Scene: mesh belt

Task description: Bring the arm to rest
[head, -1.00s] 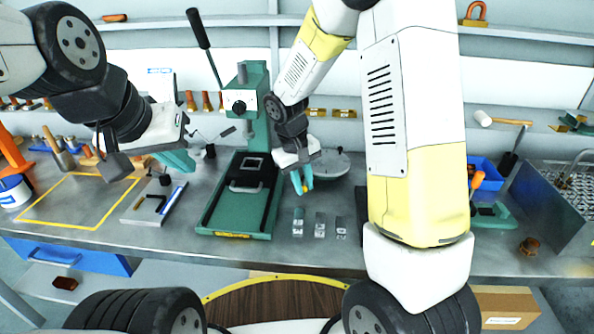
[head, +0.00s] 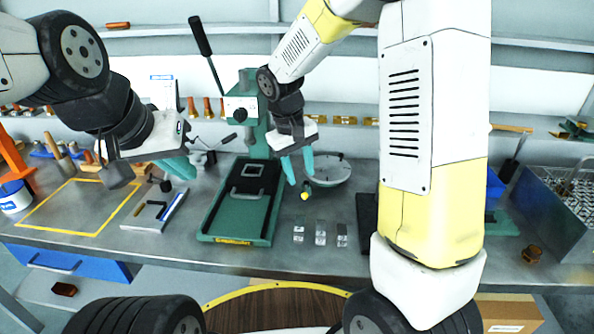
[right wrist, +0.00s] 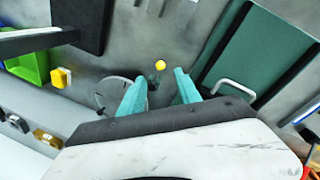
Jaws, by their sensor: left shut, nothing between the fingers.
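My right gripper (head: 299,178) is open and empty over the bench, between the green press and a round grey dish. Its two teal fingers stand apart in the right wrist view (right wrist: 158,90). A small yellow-topped piece (head: 304,194) is just below and apart from the fingertips. It also shows beyond the finger gap in the right wrist view (right wrist: 160,65), with a dark part beside it. Whether it rests on the bench is hard to tell. My left gripper (head: 180,167) is shut and empty at the left, above the bench.
The green press (head: 238,210) stands left of my right gripper. The round dish (head: 330,171) is close on its right. Several small clear blocks (head: 320,233) lie in front. A yellow-outlined area (head: 75,208) at left is bare. A wire basket (head: 560,205) is far right.

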